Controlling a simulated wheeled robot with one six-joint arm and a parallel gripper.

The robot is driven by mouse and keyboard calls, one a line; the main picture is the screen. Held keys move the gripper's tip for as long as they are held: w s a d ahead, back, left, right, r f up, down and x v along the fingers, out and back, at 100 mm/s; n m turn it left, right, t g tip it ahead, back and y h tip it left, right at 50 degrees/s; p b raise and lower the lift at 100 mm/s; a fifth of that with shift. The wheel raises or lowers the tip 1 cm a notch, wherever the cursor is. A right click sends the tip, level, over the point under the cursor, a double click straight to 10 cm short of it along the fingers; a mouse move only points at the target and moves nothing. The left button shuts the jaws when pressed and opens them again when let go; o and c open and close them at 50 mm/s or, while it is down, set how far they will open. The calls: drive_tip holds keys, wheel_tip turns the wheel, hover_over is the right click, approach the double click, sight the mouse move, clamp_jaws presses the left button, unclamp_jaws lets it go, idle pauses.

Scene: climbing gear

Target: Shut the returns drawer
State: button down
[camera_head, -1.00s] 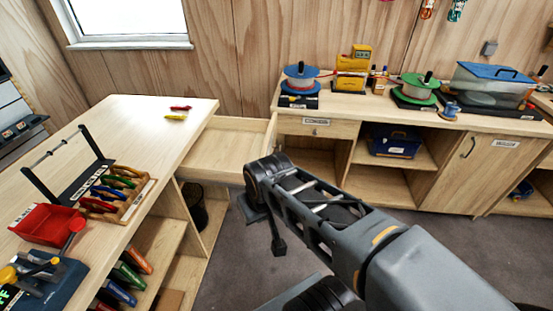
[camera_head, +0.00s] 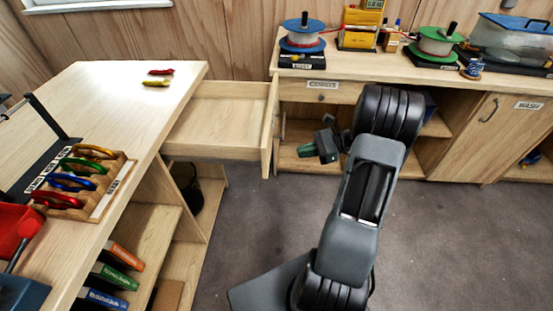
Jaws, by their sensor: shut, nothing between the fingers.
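An empty wooden drawer (camera_head: 217,118) stands pulled out to the right from the side of the left bench. Its front panel (camera_head: 268,133) faces right, and no label on it shows, so I cannot read that it is the returns drawer. My gripper (camera_head: 308,150) is shut and empty, to the right of the front panel, with a visible gap between them. The fingers point left toward the panel.
The left bench (camera_head: 120,85) bears a rack of carabiners (camera_head: 83,185) and small red and yellow pieces. The back bench (camera_head: 380,75) holds spools and a shut drawer (camera_head: 322,91). A dark bin (camera_head: 186,188) stands under the open drawer. Floor is clear centre right.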

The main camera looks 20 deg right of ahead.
drive_tip(key=d+f+m+t+y+b, duration=0.1)
drive_tip(key=d+f+m+t, duration=0.2)
drive_tip(key=d+f+t, duration=0.15)
drive_tip(key=x, duration=1.2)
drive_tip(key=shift+w+a+r+m, duration=0.2)
drive_tip(key=shift+w+r+m, duration=0.1)
drive_tip(key=shift+w, duration=0.2)
drive_tip(key=shift+a, duration=0.1)
